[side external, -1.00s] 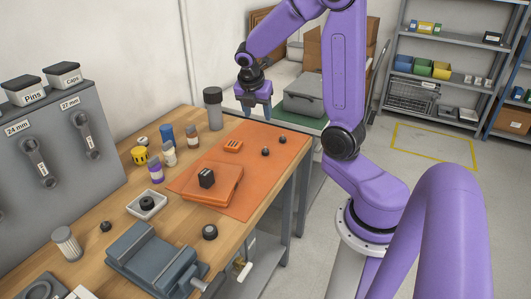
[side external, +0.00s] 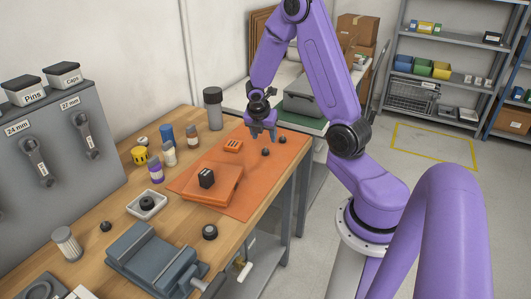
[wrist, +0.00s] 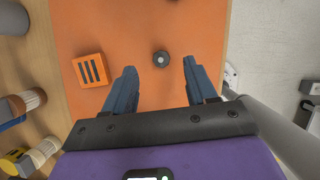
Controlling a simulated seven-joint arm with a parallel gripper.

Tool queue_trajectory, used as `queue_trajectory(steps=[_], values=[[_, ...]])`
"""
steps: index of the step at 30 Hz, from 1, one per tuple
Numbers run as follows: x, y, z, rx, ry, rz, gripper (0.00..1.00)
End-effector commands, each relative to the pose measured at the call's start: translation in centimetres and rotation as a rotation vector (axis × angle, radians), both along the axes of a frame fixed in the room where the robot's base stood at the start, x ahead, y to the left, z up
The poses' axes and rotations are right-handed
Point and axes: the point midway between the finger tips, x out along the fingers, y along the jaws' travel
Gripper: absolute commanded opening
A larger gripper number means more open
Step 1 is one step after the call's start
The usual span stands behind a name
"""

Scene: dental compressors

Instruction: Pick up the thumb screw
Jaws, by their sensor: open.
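A small dark round knob with a grey centre, which looks like the thumb screw (wrist: 161,58), lies on the orange mat (wrist: 190,30). The thumb screw's underside is hidden.
An orange slotted block (wrist: 90,70) lies left of the knob. A tall grey jar (side external: 213,108) and several bottles stand towards the wall.

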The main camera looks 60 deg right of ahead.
Motion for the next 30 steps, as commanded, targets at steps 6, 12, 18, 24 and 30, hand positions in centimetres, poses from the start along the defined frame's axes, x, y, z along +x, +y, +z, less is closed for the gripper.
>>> queue_trajectory(steps=[6, 12, 18, 24, 30], values=[[0.0, -0.1, -1.0, 0.001, 0.002, 0.004, 0.57], [0.0, -0.3, -3.5, 0.001, 0.004, 0.004, 0.57], [0.2, -1.0, -5.1, 0.0, 0.0, 0.001, 0.57], [0.3, -1.1, -5.4, 0.0, -0.001, 0.003, 0.57], [0.3, -1.1, -5.4, 0.0, -0.001, 0.002, 0.34]])
